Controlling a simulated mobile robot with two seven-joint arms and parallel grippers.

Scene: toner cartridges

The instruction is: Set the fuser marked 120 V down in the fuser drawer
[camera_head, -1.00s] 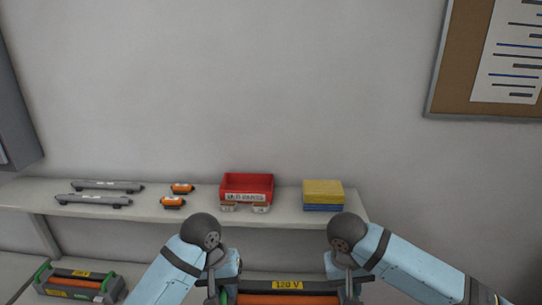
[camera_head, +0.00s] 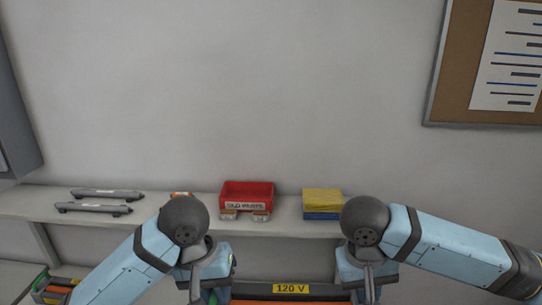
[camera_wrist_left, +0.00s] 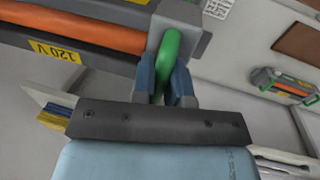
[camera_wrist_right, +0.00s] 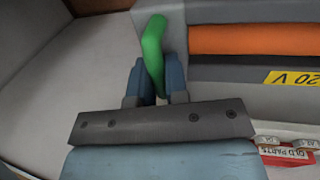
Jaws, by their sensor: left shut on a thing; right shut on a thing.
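The fuser marked 120 V (camera_head: 291,289) is at the bottom middle of the head view, a dark bar with an orange roller and a yellow label. It is held between my two arms. In the left wrist view my left gripper (camera_wrist_left: 166,88) is shut on the green handle at one end of the fuser (camera_wrist_left: 100,38). In the right wrist view my right gripper (camera_wrist_right: 157,85) is shut on the green handle at the other end of the fuser (camera_wrist_right: 245,65). In the head view both fingertips are at the bottom edge. I cannot make out the fuser drawer.
A shelf (camera_head: 290,225) along the wall holds a red bin (camera_head: 247,193), a yellow and blue stack (camera_head: 322,203) and grey cylinders (camera_head: 93,208). A second fuser (camera_head: 55,290) lies at lower left and shows in the left wrist view (camera_wrist_left: 287,86).

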